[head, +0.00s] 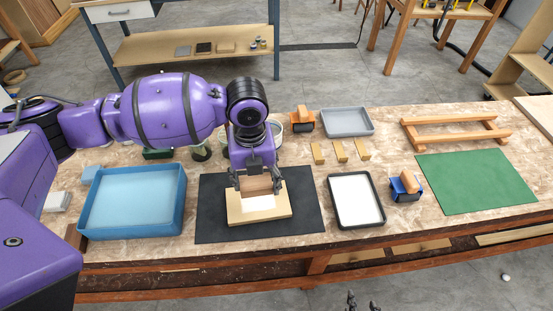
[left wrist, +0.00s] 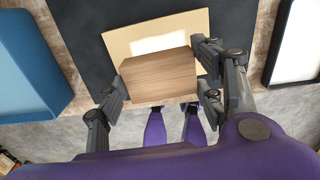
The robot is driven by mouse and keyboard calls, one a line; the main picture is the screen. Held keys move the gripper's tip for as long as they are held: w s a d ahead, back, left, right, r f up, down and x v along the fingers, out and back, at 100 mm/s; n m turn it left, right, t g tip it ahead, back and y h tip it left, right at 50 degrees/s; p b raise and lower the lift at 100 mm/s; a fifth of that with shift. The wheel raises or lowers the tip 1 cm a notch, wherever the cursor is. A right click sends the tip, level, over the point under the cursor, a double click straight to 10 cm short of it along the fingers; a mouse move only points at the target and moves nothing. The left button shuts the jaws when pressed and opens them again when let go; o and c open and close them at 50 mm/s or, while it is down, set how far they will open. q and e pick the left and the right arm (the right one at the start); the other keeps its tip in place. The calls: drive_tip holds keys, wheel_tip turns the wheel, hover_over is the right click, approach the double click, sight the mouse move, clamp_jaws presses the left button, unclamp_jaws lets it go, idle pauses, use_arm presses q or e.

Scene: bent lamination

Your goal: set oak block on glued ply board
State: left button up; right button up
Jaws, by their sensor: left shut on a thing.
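The oak block (head: 257,184) is brown and held level between the fingers of my left gripper (head: 256,186), which is shut on its two ends. It also shows large in the left wrist view (left wrist: 158,76). The pale ply board (head: 277,212) lies flat on a dark mat below, with a white glue patch (head: 257,202) on top. The block is over the board and covers part of the patch. Whether it touches the board cannot be told. Dark tips at the bottom edge of the head view look like my right gripper (head: 362,303), mostly cut off.
A blue tray (head: 181,205) stands left of the dark mat (head: 311,215). A black tray with white contents (head: 356,201) and a blue-handled roller (head: 405,187) stand right. Small wood blocks (head: 340,151), a grey tray (head: 347,122) and a green mat (head: 478,180) lie beyond.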

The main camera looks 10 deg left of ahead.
use_arm(q)
wheel_tip(320, 180, down, 4)
drive_tip(key=shift+s+f+b, duration=0.15)
drive_tip(key=shift+b, duration=0.85)
drive_tip(key=shift+f, duration=0.9)
use_arm(e)
drive_tip(key=shift+s+d+f, duration=0.1)
drive_tip(key=shift+d+f, duration=0.05)
drive_tip(key=shift+f, duration=0.35)
drive_tip(key=shift+s+d+f, duration=0.1)
drive_tip(key=shift+d+f, duration=0.05)
drive_tip(key=shift+f, duration=0.3)
drive_tip(key=shift+s+d+f, duration=0.2)
drive_tip(key=shift+s+f, duration=0.05)
drive_tip(key=shift+s, duration=0.05)
use_arm(q)
drive_tip(key=shift+r, duration=0.1)
use_arm(e)
drive_tip(key=shift+w+r, duration=0.15)
drive_tip(key=shift+r, duration=0.15)
drive_tip(key=shift+w+a+r, duration=0.1)
drive_tip(key=shift+w+a, duration=0.1)
drive_tip(key=shift+a, duration=0.05)
